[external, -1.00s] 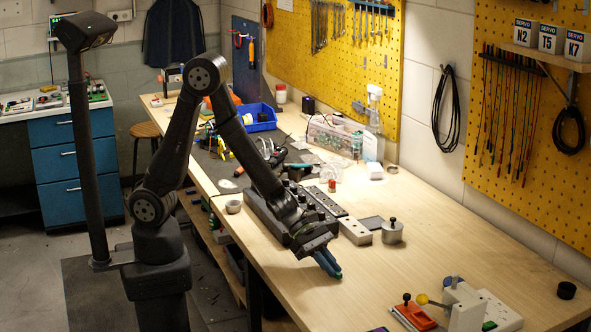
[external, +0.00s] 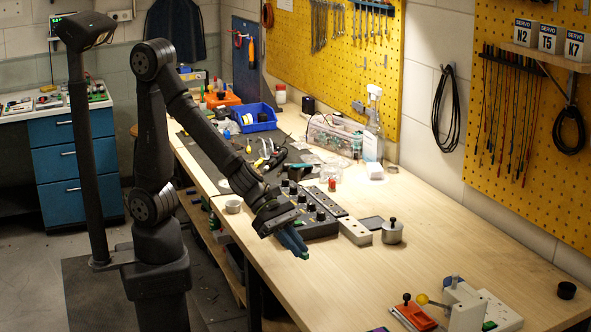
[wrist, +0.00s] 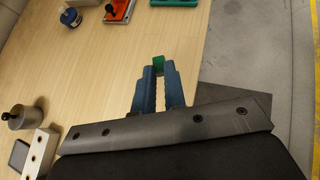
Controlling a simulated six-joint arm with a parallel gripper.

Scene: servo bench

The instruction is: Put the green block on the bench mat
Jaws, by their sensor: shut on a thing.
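The green block (wrist: 158,63) is small and sits between the tips of the blue fingers in the wrist view. My gripper (wrist: 159,74) is shut on it and holds it above the bench top. In the external view my gripper (external: 302,253) hangs over the near edge side of the bench, and the block is too small to make out there. The dark grey bench mat (external: 202,150) lies farther back along the bench, behind my forearm, partly hidden by it and by tools.
A black box with knobs (external: 322,227) and a white strip (external: 355,231) stand close beside my gripper, with a metal weight (external: 392,231) to the right. A blue bin (external: 258,118) and tools crowd the back. The front middle of the bench is clear.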

